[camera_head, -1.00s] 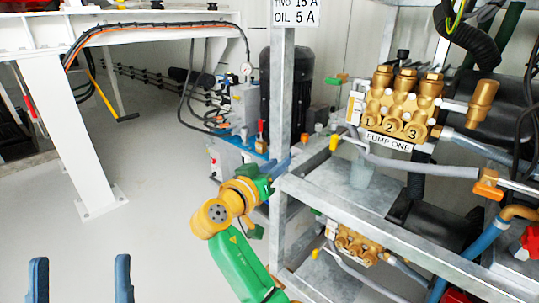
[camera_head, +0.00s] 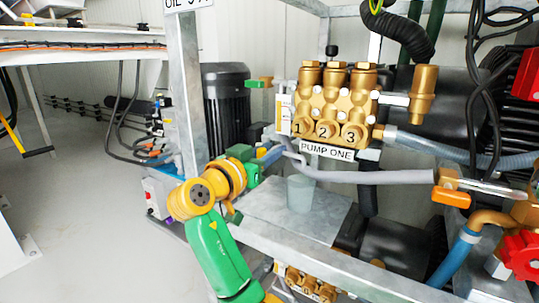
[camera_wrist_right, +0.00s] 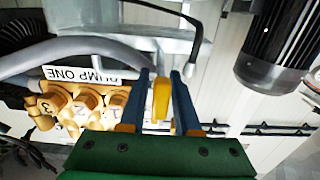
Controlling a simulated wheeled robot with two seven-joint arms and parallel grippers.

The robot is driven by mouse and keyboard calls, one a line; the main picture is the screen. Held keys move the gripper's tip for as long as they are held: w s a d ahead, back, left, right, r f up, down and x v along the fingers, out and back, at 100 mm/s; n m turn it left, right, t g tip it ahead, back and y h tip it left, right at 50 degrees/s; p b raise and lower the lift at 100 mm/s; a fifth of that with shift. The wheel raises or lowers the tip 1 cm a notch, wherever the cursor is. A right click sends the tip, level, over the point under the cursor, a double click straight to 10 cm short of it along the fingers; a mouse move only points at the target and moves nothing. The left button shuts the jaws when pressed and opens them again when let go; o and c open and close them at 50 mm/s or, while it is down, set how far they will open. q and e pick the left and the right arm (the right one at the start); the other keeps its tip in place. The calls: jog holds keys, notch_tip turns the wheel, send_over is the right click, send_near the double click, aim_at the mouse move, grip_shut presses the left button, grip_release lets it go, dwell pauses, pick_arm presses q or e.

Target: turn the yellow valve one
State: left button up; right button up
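The yellow valve handle (camera_wrist_right: 161,98) shows in the right wrist view, upright between the two blue fingers of my right gripper (camera_wrist_right: 163,92). The fingers are apart, one on each side of the handle, with a thin gap at the left; contact on the right side cannot be told. In the head view my right gripper (camera_head: 270,156) reaches in beside pump one (camera_head: 333,105), left of its "PUMP ONE" label (camera_head: 326,151), and hides the yellow handle. My left gripper is not in view.
A green-handled valve (camera_head: 259,83) is left of pump one. An orange valve handle (camera_head: 451,196) and a red part (camera_head: 522,253) are at the right. A grey hose (camera_head: 375,177) and metal frame rail (camera_head: 350,262) run near my right arm. A second brass pump (camera_head: 305,284) sits below.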

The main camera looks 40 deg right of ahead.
grip_shut()
